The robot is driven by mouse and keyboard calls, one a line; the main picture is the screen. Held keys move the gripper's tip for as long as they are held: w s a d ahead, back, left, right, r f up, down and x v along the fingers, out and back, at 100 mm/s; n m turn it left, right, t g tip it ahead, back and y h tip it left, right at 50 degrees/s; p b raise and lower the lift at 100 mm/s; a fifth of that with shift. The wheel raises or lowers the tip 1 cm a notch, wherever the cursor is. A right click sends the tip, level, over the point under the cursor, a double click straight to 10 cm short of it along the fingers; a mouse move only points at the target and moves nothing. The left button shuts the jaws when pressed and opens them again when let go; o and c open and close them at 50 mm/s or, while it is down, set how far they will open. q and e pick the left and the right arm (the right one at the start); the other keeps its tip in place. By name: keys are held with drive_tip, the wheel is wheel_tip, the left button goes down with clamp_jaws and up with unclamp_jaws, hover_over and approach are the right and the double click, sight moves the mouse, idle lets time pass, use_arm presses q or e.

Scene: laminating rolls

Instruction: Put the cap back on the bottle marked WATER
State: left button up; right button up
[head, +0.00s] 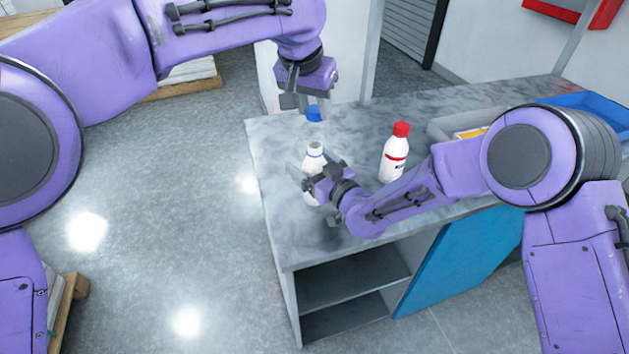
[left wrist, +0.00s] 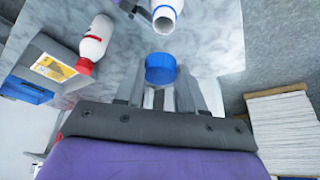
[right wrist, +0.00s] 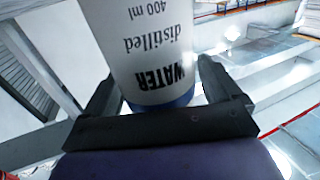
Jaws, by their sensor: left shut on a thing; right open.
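The white WATER bottle (head: 314,158) stands upright and uncapped near the left edge of the counter. Its label reads WATER, distilled, 400 ml, upside down in the right wrist view (right wrist: 150,45). My right gripper (head: 313,178) is open, with its fingers on either side of the bottle; I cannot tell whether they touch it. My left gripper (head: 306,103) is shut on the blue cap (head: 314,115) and holds it above the bottle, apart from it and a little beyond in the head view. The left wrist view shows the cap (left wrist: 160,69) and the open bottle neck (left wrist: 164,15).
A second white bottle (head: 394,155) with a red cap stands to the right on the counter (head: 290,235). Further right are a grey tray (head: 452,127) with a yellow item and a blue bin (head: 590,103). The counter between the bottles is clear.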

use_arm(q)
drive_tip(key=shift+s+r, duration=0.1)
use_arm(e)
drive_tip(key=shift+s, duration=0.1)
drive_tip(key=shift+c, duration=0.3)
drive_tip(key=c, duration=1.5)
use_arm(q)
hover_over(317, 143)
drive_tip(key=s, duration=0.2)
drive_tip(key=shift+a+f, duration=0.25)
drive_tip(key=shift+f, duration=1.05)
drive_tip(key=shift+a+f, duration=0.2)
drive_tip(key=shift+f, duration=1.05)
use_arm(e)
drive_tip(key=shift+o, duration=0.2)
use_arm(q)
drive_tip(key=shift+f, duration=0.9)
drive_tip(key=shift+f, duration=0.55)
